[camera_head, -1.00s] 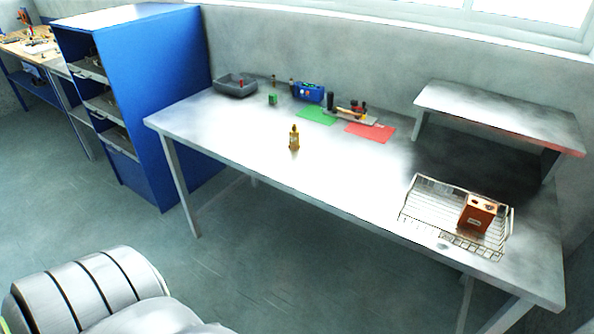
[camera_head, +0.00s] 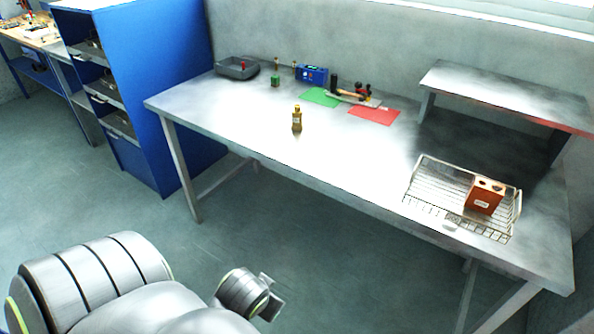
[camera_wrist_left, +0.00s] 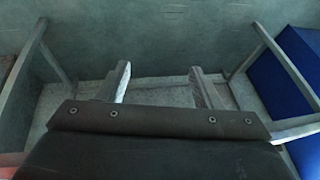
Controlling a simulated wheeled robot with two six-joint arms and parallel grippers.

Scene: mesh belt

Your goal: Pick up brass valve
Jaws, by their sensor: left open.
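The brass valve (camera_head: 297,119) stands upright on the steel table (camera_head: 240,130), near the middle of its front half, with clear surface around it. My left gripper (camera_head: 272,296) shows low in the head view, in front of the table and well short of the valve. In the left wrist view its two fingers (camera_wrist_left: 159,88) are spread apart with nothing between them. That view looks toward the table's legs and does not show the valve. My right gripper is in neither view.
A wire rack (camera_head: 425,183) holding an orange box (camera_head: 484,195) is at the table's right. Behind the valve lie a green mat (camera_head: 322,97), a red mat (camera_head: 374,115), a blue device (camera_head: 312,74) and a grey tray (camera_head: 237,68). A blue cabinet (camera_head: 180,100) borders the left; a raised shelf (camera_head: 500,95) stands back right.

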